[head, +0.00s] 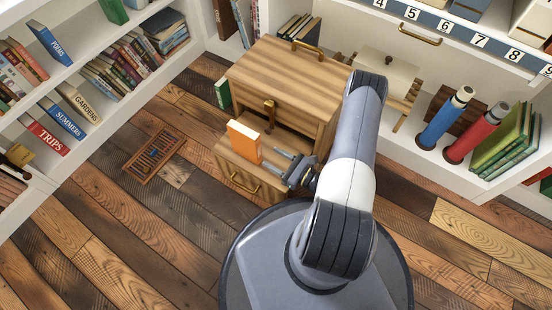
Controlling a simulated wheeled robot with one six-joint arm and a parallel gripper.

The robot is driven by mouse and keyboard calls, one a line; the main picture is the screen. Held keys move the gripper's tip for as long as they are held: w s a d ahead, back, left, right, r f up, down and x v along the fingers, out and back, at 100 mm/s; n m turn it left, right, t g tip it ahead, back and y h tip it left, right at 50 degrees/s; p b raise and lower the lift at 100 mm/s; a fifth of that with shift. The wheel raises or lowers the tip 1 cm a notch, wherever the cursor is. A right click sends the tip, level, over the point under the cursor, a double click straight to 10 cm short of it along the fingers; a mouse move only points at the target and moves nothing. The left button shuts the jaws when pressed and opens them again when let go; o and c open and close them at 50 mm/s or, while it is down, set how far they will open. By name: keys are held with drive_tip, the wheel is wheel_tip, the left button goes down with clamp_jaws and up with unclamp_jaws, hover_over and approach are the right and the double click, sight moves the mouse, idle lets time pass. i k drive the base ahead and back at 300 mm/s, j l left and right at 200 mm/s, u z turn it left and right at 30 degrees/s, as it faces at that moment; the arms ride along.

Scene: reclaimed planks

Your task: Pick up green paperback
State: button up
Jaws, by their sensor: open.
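A small green book (222,93) stands upright at the left side of the wooden chest (290,75), with part of it hidden by the chest. Another green book (113,10) is on the shelf at the top left, and several larger green books (500,140) lean on the right shelf. I cannot tell from their covers which is the paperback. My gripper (283,163) is open and empty. It is over the pulled-out lower drawer, just right of an orange book (244,141), and well apart from the small green book.
The lower drawer (240,180) juts out from the chest. Bookshelves run along the left. Blue (445,117) and red (476,132) cylinders stand on the right shelf. The floor at the lower left is clear.

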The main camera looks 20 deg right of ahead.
sight(222, 87)
drive_tip(key=k+j, duration=0.1)
drive_tip(key=j, duration=0.2)
drive_tip(key=k+j, duration=0.1)
drive_tip(key=j, duration=0.25)
drive_tip(key=i+j+z, duration=0.25)
drive_tip(key=j, duration=0.55)
drive_tip(key=j+z, duration=0.2)
drive_tip(key=j, duration=0.6)
drive_tip(key=i+j+z, duration=0.1)
drive_tip(key=i+j, duration=0.2)
drive_tip(key=i, duration=0.15)
drive_tip(key=i+j+z, duration=0.1)
drive_tip(key=i+j, duration=0.2)
drive_tip(key=i, duration=0.15)
